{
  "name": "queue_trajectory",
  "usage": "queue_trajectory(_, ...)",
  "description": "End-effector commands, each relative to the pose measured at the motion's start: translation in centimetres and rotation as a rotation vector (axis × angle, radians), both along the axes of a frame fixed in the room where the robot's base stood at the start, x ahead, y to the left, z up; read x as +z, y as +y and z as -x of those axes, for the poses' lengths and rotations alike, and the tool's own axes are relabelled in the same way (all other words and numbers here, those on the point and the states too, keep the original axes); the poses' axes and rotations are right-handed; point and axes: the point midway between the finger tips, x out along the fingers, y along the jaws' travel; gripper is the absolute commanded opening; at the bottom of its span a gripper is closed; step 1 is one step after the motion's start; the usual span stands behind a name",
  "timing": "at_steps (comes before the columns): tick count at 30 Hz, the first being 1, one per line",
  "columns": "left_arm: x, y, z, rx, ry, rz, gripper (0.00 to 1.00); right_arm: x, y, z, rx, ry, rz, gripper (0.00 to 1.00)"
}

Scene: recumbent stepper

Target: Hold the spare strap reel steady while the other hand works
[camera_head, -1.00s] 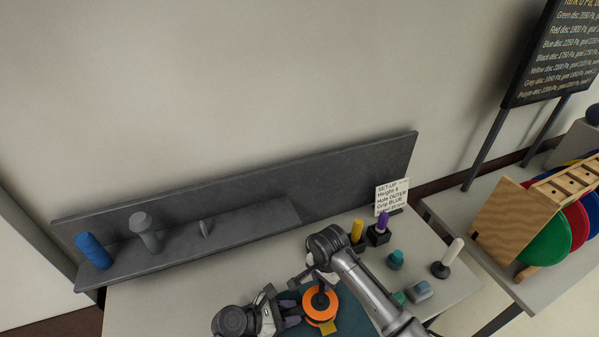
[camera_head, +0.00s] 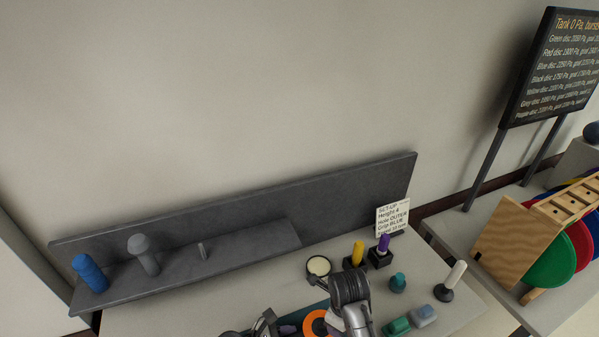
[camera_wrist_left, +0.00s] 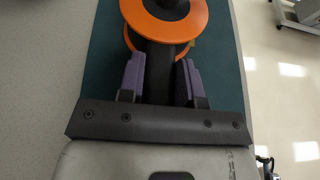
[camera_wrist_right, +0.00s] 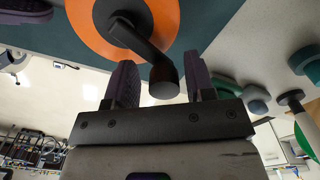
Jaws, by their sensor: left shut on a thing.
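The strap reel is an orange disc (camera_head: 314,322) with a dark hub, cut by the bottom edge of the head view. In the left wrist view the orange reel (camera_wrist_left: 190,22) stands over a teal mat. My left gripper (camera_wrist_left: 162,82) is shut on the reel's dark grey stem (camera_wrist_left: 160,72), a purple-grey finger on each side. In the right wrist view a black crank (camera_wrist_right: 145,45) crosses the orange disc (camera_wrist_right: 88,22). Its knob (camera_wrist_right: 163,82) lies between the fingers of my right gripper (camera_wrist_right: 161,88), which stand open with gaps on both sides.
A grey shelf (camera_head: 225,252) with a blue cylinder (camera_head: 90,273) stands at the back. Yellow (camera_head: 357,253) and purple (camera_head: 383,245) grips, a set-up card (camera_head: 392,217), a round white-topped piece (camera_head: 319,266) and teal and green pieces (camera_head: 397,326) are near the right arm.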

Motion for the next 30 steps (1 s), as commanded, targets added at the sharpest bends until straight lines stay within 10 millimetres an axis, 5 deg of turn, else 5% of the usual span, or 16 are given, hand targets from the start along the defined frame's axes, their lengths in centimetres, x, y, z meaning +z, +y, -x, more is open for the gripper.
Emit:
queue_trajectory(11,-0.07,0.09,-0.01,0.002,0.000,-0.001,0.00,-0.02,-0.09,-0.05,0.003,0.000,0.001,0.62)
queue_trajectory(12,-0.08,0.10,-0.01,0.002,0.000,-0.001,0.34,-0.02,-0.09,-0.05,0.003,0.000,0.001,0.62)
queue_trajectory(21,-0.04,0.11,-0.03,0.002,0.000,-0.001,0.61,-0.01,-0.11,-0.06,0.004,0.000,0.002,0.62)
queue_trajectory(30,0.08,0.46,0.08,0.003,0.000,-0.001,0.61,-0.01,-0.12,-0.05,0.004,-0.001,0.003,0.62)
